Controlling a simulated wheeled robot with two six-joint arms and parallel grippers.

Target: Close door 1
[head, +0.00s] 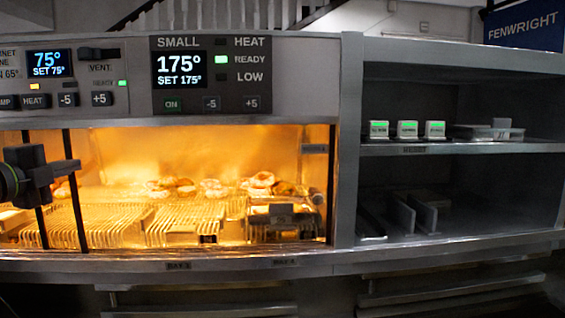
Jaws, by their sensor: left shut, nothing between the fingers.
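A warm-lit cabinet (333,185) with a wide front fills the left and middle of the head view. Two thin dark upright bars, a left one (41,225) and a right one (80,215), cross its front near the left side and look like door edges. No door number is readable, so I cannot tell which part is door 1. My left gripper (66,168) is shut and empty, in front of the cabinet beside these bars. I cannot tell whether it touches them. My right gripper is not in view.
Wire racks (185,222) and food pieces (212,188) are inside the cabinet. A control panel (210,75) reading 175° is above it. At right is an open shelf unit (450,148) with small green-topped boxes (407,130). Drawers run below.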

